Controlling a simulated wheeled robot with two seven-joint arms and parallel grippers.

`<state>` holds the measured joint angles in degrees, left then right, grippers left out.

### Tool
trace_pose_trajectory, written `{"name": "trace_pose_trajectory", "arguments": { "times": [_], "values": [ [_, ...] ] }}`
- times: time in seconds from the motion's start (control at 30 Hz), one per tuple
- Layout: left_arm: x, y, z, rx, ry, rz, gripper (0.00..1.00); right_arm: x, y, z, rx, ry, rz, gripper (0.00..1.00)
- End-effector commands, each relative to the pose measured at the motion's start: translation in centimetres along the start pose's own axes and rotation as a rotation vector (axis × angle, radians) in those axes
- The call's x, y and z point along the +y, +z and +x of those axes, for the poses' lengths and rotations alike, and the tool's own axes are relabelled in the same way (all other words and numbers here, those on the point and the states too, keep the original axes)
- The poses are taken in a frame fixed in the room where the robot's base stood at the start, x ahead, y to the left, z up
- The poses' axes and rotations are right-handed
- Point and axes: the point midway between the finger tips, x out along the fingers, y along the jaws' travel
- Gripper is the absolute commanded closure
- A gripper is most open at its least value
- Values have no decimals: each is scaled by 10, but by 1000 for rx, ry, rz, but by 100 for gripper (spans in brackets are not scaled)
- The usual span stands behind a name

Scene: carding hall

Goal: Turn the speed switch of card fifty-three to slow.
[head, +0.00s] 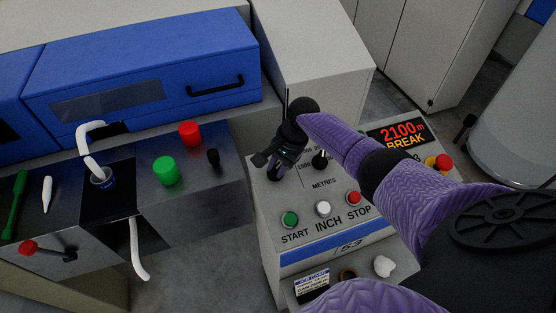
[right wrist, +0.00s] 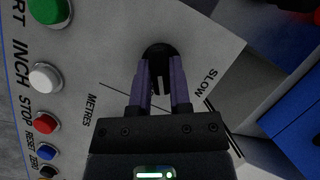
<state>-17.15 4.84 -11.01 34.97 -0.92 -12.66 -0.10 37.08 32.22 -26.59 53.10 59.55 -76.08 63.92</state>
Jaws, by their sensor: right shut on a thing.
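The control panel of card fifty-three (head: 345,233) is a pale sloping box marked 53, with START, INCH and STOP buttons. Its speed switch is a black knob on a round black base (right wrist: 158,51) at the panel's upper left. My right gripper (head: 271,168) reaches down over it and largely hides it in the head view. In the right wrist view the purple fingers (right wrist: 161,84) stand on either side of the knob, shut on it. The SLOW label (right wrist: 207,83) lies right of the fingers. I cannot tell which mark the knob points to. My left gripper is not in view.
A red-and-yellow button (head: 441,161) and a lit display (head: 400,136) are at the panel's right. A steel bench (head: 205,195) with a can, tools and coloured knobs stands left.

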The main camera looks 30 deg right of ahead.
Motion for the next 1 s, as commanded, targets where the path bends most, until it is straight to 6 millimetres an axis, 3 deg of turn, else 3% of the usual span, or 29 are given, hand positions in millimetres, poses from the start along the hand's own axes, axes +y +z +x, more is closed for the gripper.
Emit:
{"name": "trace_pose_trajectory", "arguments": {
  "times": [1.0],
  "values": [
    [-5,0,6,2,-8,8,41,-4,1,0,3,336,-813,100]
  ]
}}
